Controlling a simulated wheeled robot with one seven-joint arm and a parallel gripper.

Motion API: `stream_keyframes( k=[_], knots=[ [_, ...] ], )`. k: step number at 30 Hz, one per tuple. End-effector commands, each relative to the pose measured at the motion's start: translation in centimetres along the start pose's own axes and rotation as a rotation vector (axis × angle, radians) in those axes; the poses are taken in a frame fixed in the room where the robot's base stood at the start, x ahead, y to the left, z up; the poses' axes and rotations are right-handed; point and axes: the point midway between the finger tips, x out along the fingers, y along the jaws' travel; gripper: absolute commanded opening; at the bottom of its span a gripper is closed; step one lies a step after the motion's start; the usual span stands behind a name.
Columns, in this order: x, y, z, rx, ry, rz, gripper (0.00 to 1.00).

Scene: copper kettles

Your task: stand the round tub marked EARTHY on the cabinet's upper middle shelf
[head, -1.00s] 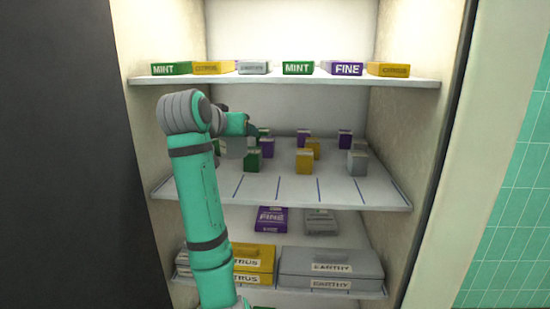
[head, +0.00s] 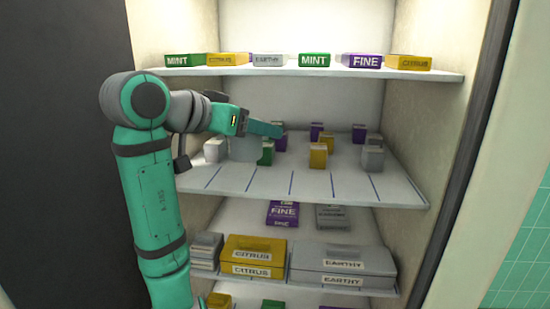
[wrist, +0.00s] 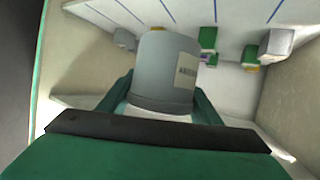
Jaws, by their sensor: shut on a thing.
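My gripper (head: 262,130) is shut on a round grey tub (head: 244,149), which is upright in the head view. In the wrist view the tub (wrist: 165,68) sits between the green fingers, with a pale label on its side too small to read. The tub is at the left part of the cabinet's upper middle shelf (head: 300,188), the one with blue lane lines. I cannot tell whether its base touches the shelf. A green box (head: 266,154) is partly hidden just right of the tub.
Purple boxes, a yellow box (head: 318,155) and a grey box (head: 373,155) stand further right on this shelf. The top shelf (head: 310,71) is close above my arm. The shelf's front strip is bare.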

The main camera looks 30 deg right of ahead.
Motion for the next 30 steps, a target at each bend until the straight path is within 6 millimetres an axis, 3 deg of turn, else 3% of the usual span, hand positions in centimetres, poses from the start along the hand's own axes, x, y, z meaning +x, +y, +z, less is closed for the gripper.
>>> stream_keyframes(
  k=[10,15,30],
  knots=[
    [6.1,-5.3,0.8,-0.005,-0.002,0.001,0.29],
    [8.7,-7.2,2.8,-0.004,-0.002,0.000,0.29],
    [12.0,-9.3,5.7,-0.004,-0.002,0.000,0.29]
  ],
)
